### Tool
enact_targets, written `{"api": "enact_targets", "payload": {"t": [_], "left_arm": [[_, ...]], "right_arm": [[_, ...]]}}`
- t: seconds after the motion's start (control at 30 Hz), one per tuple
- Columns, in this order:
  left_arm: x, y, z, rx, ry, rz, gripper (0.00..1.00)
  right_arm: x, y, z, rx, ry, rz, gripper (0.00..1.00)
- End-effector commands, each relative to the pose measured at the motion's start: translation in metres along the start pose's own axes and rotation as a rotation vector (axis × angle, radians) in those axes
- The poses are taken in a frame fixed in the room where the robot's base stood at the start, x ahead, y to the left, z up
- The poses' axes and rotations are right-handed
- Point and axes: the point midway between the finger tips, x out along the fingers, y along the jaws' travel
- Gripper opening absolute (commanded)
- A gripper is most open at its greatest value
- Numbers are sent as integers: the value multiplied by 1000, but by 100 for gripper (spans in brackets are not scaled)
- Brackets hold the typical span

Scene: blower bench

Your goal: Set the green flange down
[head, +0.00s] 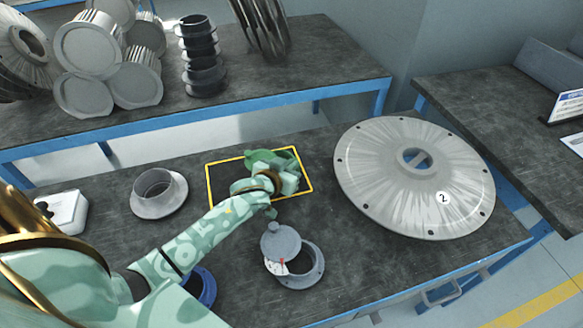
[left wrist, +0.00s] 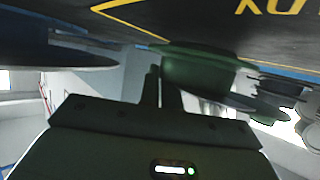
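The green flange (head: 262,157) is in the yellow-outlined rectangle (head: 208,185) on the bench, partly hidden behind my left gripper (head: 279,168). In the left wrist view the green flange (left wrist: 205,68) shows its wide rim and body just beyond the fingertips. The fingers of my left gripper (left wrist: 163,88) are close together at its wall, and they appear shut on it. The flange is close to the dark surface; I cannot tell whether it touches. My right gripper is not in view.
A large grey disc (head: 385,190) marked 2 lies to the right. A grey flange with a lid and tag (head: 302,270) stands in front, a blue ring (head: 205,285) beside my arm, and another grey flange (head: 158,192) to the left. A rear bench (head: 330,75) holds stacked parts.

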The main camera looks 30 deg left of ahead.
Motion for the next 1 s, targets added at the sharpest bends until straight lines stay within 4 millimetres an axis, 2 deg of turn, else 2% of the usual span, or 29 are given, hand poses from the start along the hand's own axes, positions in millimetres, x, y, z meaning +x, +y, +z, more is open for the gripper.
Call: {"api": "enact_targets", "payload": {"t": [0.17,0.67,0.7,0.77,1.0], "left_arm": [[-1,0,-4,0,5,0,0],[3,0,8,-1,4,0,0],[3,0,8,-1,2,0,13],[3,0,8,-1,2,0,26],[3,0,9,0,1,0,26]], "right_arm": [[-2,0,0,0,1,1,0],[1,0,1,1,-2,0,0],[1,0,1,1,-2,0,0],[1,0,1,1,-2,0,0],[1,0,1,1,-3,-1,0]]}}
